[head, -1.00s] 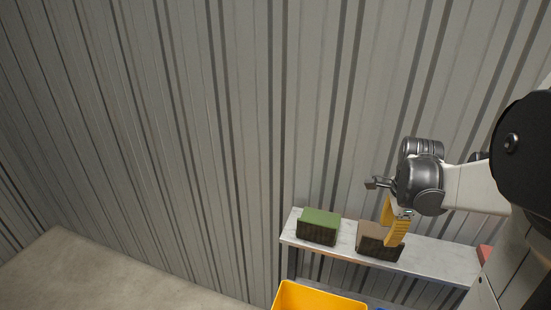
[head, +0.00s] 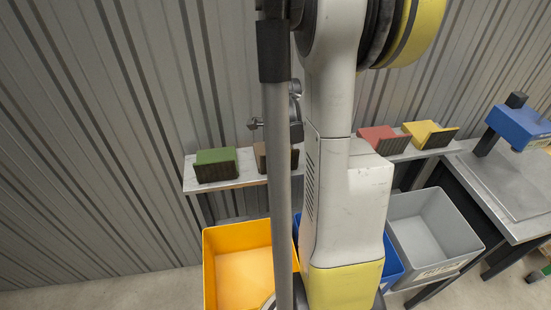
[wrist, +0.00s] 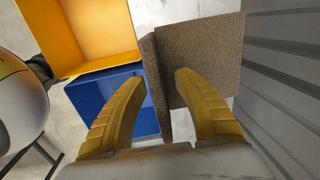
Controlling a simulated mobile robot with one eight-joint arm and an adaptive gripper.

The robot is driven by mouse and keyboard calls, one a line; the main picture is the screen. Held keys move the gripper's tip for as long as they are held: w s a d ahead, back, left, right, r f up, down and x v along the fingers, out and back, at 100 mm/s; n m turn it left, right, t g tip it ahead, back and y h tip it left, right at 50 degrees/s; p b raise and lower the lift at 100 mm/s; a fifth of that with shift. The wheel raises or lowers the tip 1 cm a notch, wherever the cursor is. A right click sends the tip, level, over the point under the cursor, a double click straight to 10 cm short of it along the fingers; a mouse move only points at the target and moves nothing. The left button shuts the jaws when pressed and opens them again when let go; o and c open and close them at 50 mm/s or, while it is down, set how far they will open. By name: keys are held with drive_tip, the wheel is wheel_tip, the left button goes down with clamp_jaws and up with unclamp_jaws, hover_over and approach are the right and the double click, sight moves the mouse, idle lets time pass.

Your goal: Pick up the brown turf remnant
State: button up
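The brown turf remnant (head: 261,157) sits on the narrow wall shelf (head: 240,178), right of the green turf piece (head: 215,165). My column and arm hide part of it in the head view. In the wrist view the brown remnant (wrist: 205,50) fills the upper middle, with a raised or folded edge running down between the fingers. My gripper (wrist: 158,78) is open, its yellow fingers apart on either side of that edge. I cannot tell if either finger touches it. The fingers are hidden in the head view.
A red piece (head: 383,140) and a yellow piece (head: 430,134) sit further right on the shelf. Below stand a yellow bin (head: 208,265), a blue bin (head: 392,265) and a grey bin (head: 470,243). A ribbed wall (wrist: 285,60) is close on the gripper's right. A workbench (head: 505,185) is at right.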

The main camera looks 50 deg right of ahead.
drive_tip(key=shift+f, duration=0.45)
drive_tip(key=shift+r, duration=0.1)
clamp_jaws()
